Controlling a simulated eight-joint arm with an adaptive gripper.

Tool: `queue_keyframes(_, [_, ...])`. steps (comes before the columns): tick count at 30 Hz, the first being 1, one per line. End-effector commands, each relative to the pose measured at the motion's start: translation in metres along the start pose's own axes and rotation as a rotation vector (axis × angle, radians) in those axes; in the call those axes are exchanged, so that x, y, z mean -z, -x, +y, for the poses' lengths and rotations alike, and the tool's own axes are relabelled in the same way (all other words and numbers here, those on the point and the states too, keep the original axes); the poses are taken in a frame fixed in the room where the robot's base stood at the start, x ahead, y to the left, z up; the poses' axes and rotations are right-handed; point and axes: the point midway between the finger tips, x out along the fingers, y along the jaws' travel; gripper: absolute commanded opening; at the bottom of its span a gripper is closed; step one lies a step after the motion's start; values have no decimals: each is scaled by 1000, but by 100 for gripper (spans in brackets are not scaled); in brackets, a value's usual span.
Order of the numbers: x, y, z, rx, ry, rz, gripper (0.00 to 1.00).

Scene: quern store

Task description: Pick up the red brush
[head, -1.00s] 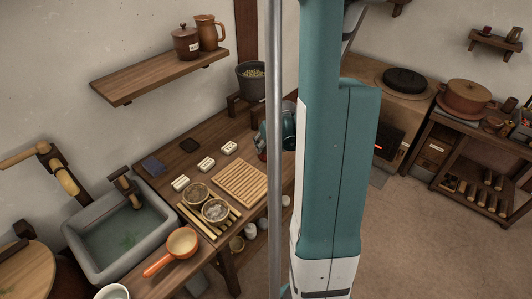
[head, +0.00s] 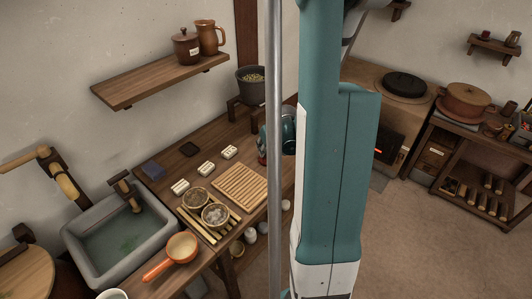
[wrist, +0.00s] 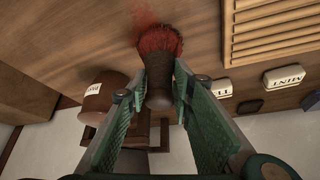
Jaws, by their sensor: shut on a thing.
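The red brush (wrist: 158,62) shows in the wrist view, with bushy red bristles and a dark brown handle. My gripper (wrist: 162,82) has its two green-padded fingers shut on the brush, one on each side. The bristles are toward the wooden counter (wrist: 80,40), and I cannot tell whether they touch it. A faint red patch (wrist: 145,18) lies on the wood by the bristles. In the head view my arm and a grey pole hide most of the gripper, and I cannot make out the brush there.
A slatted wooden board (head: 241,184) lies on the counter, near small white labelled blocks (head: 230,152). Two bowls (head: 214,214) and an orange ladle (head: 181,247) are in front. A stone sink (head: 168,222) is at left. A brown labelled jar (wrist: 105,92) is close to my left finger.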

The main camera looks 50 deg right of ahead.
Motion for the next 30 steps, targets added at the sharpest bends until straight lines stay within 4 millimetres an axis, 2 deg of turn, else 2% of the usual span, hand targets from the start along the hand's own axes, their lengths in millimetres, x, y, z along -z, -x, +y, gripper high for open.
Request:
queue_keyframes(11, [10, 17, 0, 0, 0, 0, 10])
queue_keyframes(24, [37, 66, 0, 0, 0, 0, 10])
queue_keyframes(30, [46, 81, 0, 0, 0, 0, 10])
